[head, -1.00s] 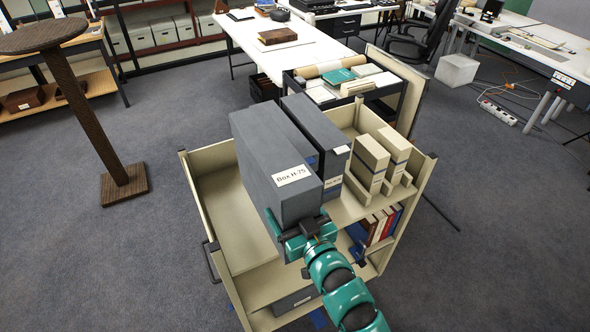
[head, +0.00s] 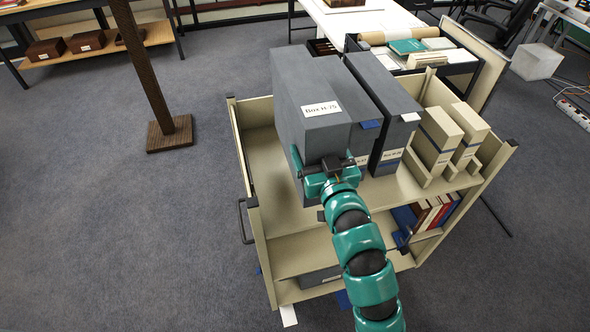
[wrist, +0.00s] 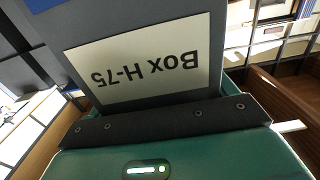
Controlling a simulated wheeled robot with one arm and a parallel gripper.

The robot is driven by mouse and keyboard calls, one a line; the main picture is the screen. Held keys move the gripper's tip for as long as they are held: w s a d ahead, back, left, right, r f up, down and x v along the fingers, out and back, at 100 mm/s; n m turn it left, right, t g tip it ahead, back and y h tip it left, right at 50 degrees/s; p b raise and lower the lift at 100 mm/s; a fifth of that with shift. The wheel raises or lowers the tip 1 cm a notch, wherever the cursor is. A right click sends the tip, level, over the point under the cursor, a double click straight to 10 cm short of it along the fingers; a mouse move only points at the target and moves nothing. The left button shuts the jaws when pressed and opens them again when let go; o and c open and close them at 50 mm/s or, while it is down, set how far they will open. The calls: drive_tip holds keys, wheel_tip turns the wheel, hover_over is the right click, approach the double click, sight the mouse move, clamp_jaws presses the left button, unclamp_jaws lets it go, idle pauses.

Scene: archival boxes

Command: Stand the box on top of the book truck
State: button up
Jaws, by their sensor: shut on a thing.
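The grey box labelled "Box H-75" (head: 325,125) is upright over the top shelf of the cream book truck (head: 262,190), at the left of a row of boxes. My gripper (head: 328,170) is shut on the lower part of its labelled end. In the wrist view the box (wrist: 110,35) fills the upper middle, its label upside down, right above my gripper (wrist: 170,120). My gripper hides the lower front of the box. I cannot tell whether its base touches the shelf.
A grey box with a blue tag (head: 370,125) and a darker box (head: 399,140) stand close on the right. Beyond them are smaller cream boxes (head: 436,140). The top shelf is bare to the left. A brown post stand (head: 169,134) is on the floor at left.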

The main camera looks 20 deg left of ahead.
drive_tip(key=w+a+f+p, duration=0.2)
drive_tip(key=a+f, duration=0.1)
drive_tip(key=w+a+f+p, duration=0.1)
drive_tip(key=a, duration=0.1)
drive_tip(key=shift+a+f, duration=0.25)
drive_tip(key=shift+f, duration=0.15)
drive_tip(key=shift+w+a+f+p, duration=0.3)
drive_tip(key=shift+a+f, duration=0.1)
drive_tip(key=shift+f, duration=0.1)
drive_tip(key=shift+w+a+f+p, duration=0.15)
drive_tip(key=shift+a+f+p, duration=0.15)
drive_tip(key=shift+f, duration=0.2)
drive_tip(key=shift+f+p, duration=0.35)
drive_tip(key=shift+f, duration=1.25)
drive_tip(key=o, duration=1.6)
drive_tip(key=shift+c, duration=0.2)
